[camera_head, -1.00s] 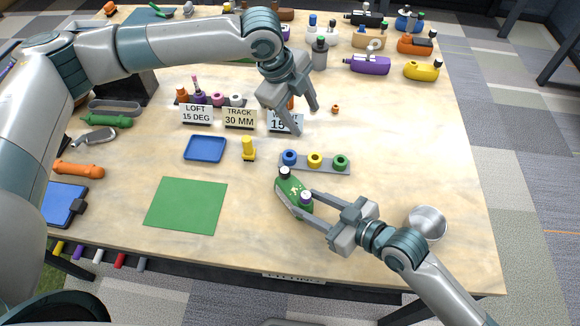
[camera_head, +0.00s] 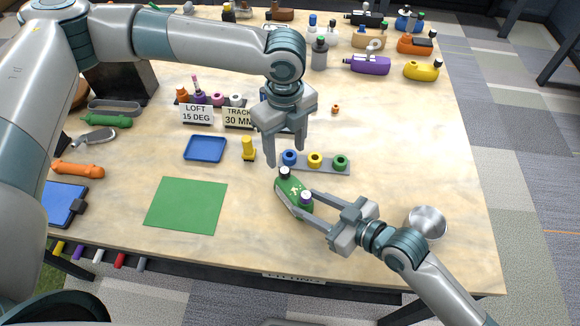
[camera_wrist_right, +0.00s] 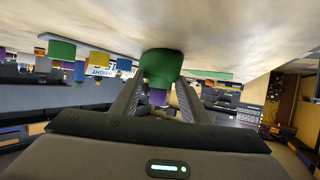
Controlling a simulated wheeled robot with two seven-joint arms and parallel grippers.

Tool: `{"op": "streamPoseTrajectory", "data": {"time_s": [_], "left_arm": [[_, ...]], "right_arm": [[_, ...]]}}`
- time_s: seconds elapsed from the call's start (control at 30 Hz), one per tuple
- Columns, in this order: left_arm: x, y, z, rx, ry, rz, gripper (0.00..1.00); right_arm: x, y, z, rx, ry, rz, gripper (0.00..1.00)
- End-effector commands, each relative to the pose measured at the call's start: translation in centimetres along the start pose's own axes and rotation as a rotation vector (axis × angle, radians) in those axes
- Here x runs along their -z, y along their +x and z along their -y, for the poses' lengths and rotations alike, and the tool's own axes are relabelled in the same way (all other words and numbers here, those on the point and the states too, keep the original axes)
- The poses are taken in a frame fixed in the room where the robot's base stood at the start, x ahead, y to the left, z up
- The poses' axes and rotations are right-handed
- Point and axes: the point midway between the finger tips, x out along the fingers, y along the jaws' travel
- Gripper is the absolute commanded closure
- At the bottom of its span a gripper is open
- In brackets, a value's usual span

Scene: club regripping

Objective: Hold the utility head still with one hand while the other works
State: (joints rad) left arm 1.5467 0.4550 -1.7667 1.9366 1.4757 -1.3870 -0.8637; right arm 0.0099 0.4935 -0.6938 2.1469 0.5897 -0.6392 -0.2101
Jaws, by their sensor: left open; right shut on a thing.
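The utility head (camera_head: 292,188) is a green body with a dark-and-white plug at its far end and a purple-and-white plug at its near end. It lies on the table at centre. My right gripper (camera_head: 292,205) is shut on it from the lower right. In the right wrist view the green head (camera_wrist_right: 161,66) sits between my fingertips. My left gripper (camera_head: 286,162) is open and empty, fingers pointing down, above and behind the head, near the blue ring. It partly hides the cards behind it.
A grey strip (camera_head: 322,168) holds blue, yellow and green rings just behind the head. A yellow tool (camera_head: 248,148) and a blue tray (camera_head: 205,148) stand to the left. A green mat (camera_head: 186,205) lies front left. A metal cup (camera_head: 427,221) stands right of my right gripper.

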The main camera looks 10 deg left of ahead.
Motion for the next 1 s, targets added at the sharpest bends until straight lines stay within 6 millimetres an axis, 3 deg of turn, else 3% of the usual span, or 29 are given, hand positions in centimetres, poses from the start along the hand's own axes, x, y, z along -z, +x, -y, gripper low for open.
{"op": "streamPoseTrajectory", "data": {"time_s": [0.27,0.7,1.0], "left_arm": [[0.0,2.2,0.0,-0.001,-0.001,-0.001,0.47],[0.1,7.5,0.0,-0.001,-0.001,-0.002,0.47],[0.1,9.5,0.0,0.0,0.0,-0.001,0.47]], "right_arm": [[-0.3,0.0,0.0,0.0,0.0,0.007,0.88],[-0.3,0.0,0.0,0.0,0.0,0.007,0.88],[-0.3,0.0,0.0,0.0,0.0,0.007,0.88]]}}
